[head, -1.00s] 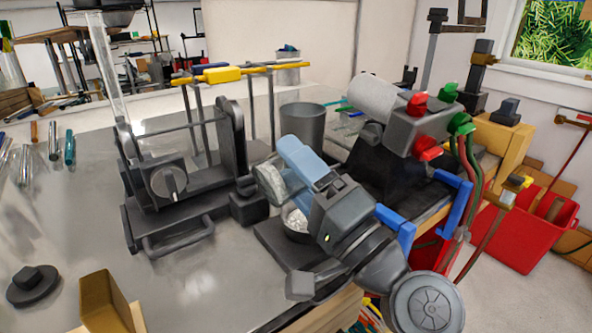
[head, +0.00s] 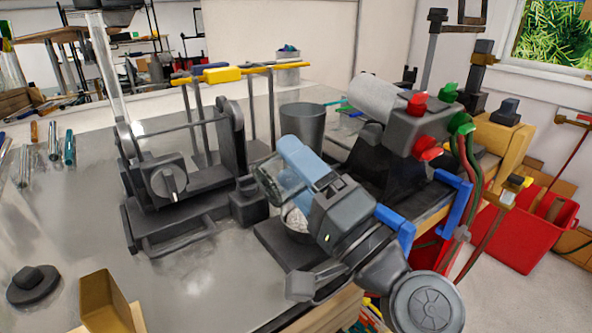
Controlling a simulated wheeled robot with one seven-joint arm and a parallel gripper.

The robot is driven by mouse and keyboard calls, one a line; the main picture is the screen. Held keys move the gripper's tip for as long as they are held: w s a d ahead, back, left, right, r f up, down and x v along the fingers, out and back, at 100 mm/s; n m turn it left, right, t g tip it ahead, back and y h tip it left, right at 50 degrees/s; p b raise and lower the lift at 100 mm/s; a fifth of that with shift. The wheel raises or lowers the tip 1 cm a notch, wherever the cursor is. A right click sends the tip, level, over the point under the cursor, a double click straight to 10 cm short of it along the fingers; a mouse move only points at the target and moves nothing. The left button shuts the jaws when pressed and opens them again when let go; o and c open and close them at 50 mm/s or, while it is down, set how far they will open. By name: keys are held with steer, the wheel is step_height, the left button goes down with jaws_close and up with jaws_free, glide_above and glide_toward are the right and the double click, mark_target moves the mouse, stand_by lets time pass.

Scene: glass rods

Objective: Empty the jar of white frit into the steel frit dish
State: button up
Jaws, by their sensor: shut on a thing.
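My gripper (head: 298,172) is shut on the clear glass jar (head: 270,186), its light blue finger along the jar's upper side. The jar is tipped, with its far end pointing left and lying above and left of the dish. The glass looks clear, with no white mass visible in it; the part between the fingers is hidden. The steel frit dish (head: 297,237) sits below my gripper on a dark plate, partly covered by my gripper and wrist. White frit (head: 295,219) shows in the dish.
A dark lathe-like stand (head: 170,190) is left of the jar, with a dark block (head: 249,205) close by. A grey bin (head: 302,126) stands behind. A torch with red and green knobs (head: 415,130) is at right.

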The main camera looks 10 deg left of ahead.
steer(key=n+g+b, duration=0.1)
steer(key=n+b, duration=0.1)
steer(key=shift+d+r+n+y+b, duration=0.1)
steer(key=shift+n+y+b, duration=0.2)
steer(key=shift+n+b, duration=0.1)
steer(key=shift+w+r+n+g+b, duration=0.1)
steer(key=shift+r+n+g+b, duration=0.1)
steer(key=shift+n+g+b, duration=0.55)
steer(key=shift+r+n+g+b, duration=0.2)
steer(key=shift+r+n+g, duration=0.2)
steer(key=shift+n, duration=0.55)
steer(key=shift+r+n+g+b, duration=0.25)
steer(key=shift+r+n, duration=0.1)
steer(key=shift+n, duration=0.55)
steer(key=n+b, duration=0.1)
steer(key=n+g, duration=0.1)
steer(key=shift+r+n+b, duration=0.35)
steer(key=shift+r+n, duration=0.05)
steer(key=n, duration=0.1)
steer(key=r+n+g+b, duration=0.1)
steer(key=n, duration=0.1)
steer(key=shift+r+n+g, duration=0.25)
steer(key=shift+n+g, duration=0.05)
steer(key=n+h, duration=0.1)
steer(key=n, duration=0.1)
steer(key=r+n, duration=0.1)
steer(key=shift+r+n+g+h, duration=0.3)
steer(key=shift+n+g+h, duration=0.1)
